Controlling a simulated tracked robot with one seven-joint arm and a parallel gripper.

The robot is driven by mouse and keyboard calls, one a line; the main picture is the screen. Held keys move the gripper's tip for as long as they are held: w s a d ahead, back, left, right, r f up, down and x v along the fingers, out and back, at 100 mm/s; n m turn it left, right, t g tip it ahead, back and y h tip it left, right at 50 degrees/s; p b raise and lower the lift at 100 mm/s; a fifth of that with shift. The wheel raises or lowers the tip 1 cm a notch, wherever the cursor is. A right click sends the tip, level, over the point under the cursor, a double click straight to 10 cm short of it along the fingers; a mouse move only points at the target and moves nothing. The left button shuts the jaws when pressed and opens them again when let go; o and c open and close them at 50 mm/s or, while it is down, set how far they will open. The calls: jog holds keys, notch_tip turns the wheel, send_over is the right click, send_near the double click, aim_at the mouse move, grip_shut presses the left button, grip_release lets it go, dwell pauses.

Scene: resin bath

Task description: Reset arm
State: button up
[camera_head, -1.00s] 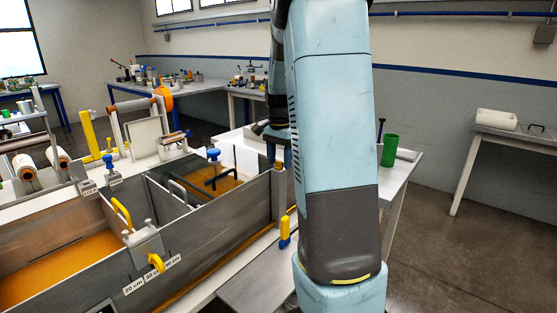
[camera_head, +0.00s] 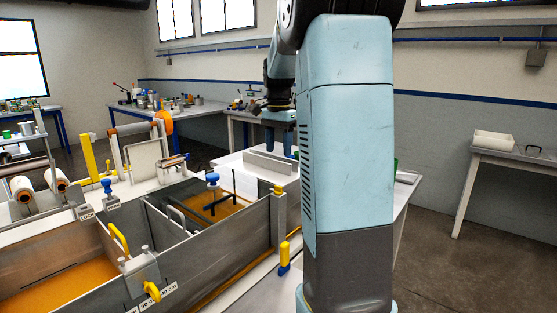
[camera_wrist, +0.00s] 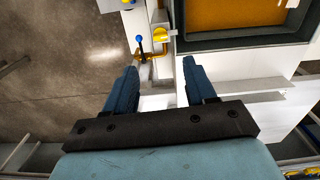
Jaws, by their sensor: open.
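My arm stands large in the right half of the head view, with light blue links folded upward and over. My gripper (camera_head: 277,132) is partly hidden behind the arm, above the white table beyond the bath. In the wrist view my gripper (camera_wrist: 158,84) has its two blue fingers spread apart with nothing between them. The resin bath (camera_head: 190,262) is a grey metal tank with orange resin, on the left of the head view. It also shows at the top right of the wrist view (camera_wrist: 236,42).
A yellow and blue handle (camera_head: 284,257) stands at the bath's near right corner. A blue-knobbed lever (camera_wrist: 139,42) shows below the gripper. Rollers (camera_head: 40,185) stand at left. A side table (camera_head: 510,150) is at right, with bare floor (camera_head: 440,260) before it.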

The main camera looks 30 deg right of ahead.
jog(key=shift+r, duration=0.55)
jog(key=s+a+f+n+t, duration=0.1)
jog(key=s+a+n+t, duration=0.1)
jog(key=s+a+n, duration=0.4)
jog(key=s+a+f+n+t, duration=0.2)
jog(key=s+a+n, duration=0.5)
jog(key=s+a, duration=0.6)
jog(key=s+t, duration=0.1)
jog(key=s, duration=0.5)
jog(key=shift+s+t, duration=0.3)
jog(key=shift+s, duration=0.1)
